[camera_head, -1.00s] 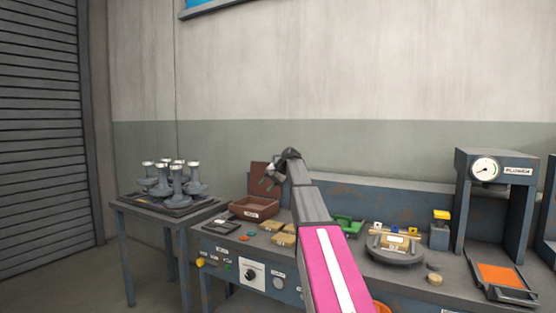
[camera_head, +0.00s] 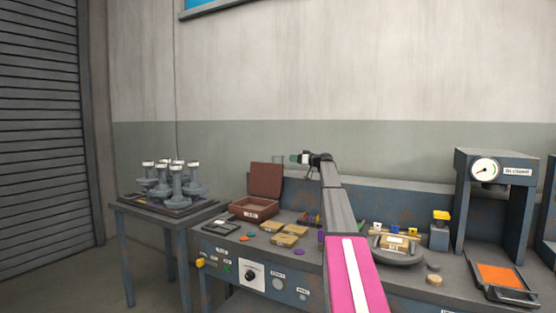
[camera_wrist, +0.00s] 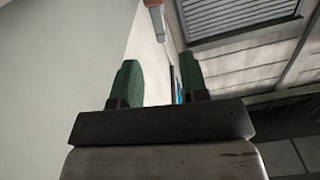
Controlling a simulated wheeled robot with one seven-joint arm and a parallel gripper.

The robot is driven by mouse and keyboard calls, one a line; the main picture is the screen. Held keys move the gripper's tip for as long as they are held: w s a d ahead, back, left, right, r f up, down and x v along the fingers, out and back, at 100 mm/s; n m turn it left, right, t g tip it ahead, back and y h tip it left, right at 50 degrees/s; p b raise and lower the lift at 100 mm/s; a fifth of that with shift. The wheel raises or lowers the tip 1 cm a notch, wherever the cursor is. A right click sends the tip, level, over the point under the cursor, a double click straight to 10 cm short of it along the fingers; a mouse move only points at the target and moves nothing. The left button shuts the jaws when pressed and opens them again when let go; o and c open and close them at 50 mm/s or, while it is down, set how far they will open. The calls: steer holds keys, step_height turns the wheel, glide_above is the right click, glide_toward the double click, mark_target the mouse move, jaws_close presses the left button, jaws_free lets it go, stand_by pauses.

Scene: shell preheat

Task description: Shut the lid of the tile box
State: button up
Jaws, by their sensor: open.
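The tile box (camera_head: 252,211) is a brown box on the left part of the workbench, with a pale label on its front. Its lid (camera_head: 266,180) stands upright at the back edge, so the box is open. My gripper (camera_head: 283,159) is above and to the right of the lid, apart from it, pointing left. In the wrist view my gripper (camera_wrist: 160,82) shows two green-padded fingers spread apart with nothing between them. The box is not clearly visible in the wrist view.
Several tan tiles (camera_head: 285,239) lie on the bench right of the box. A round fixture (camera_head: 396,254) and a press with a gauge (camera_head: 492,170) stand farther right. A side table (camera_head: 170,212) with grey stands is at left. The air above the box is clear.

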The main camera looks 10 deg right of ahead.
steer(key=x, duration=1)
steer(key=shift+w+a, duration=0.15)
steer(key=shift+a, duration=0.1)
jaws_close()
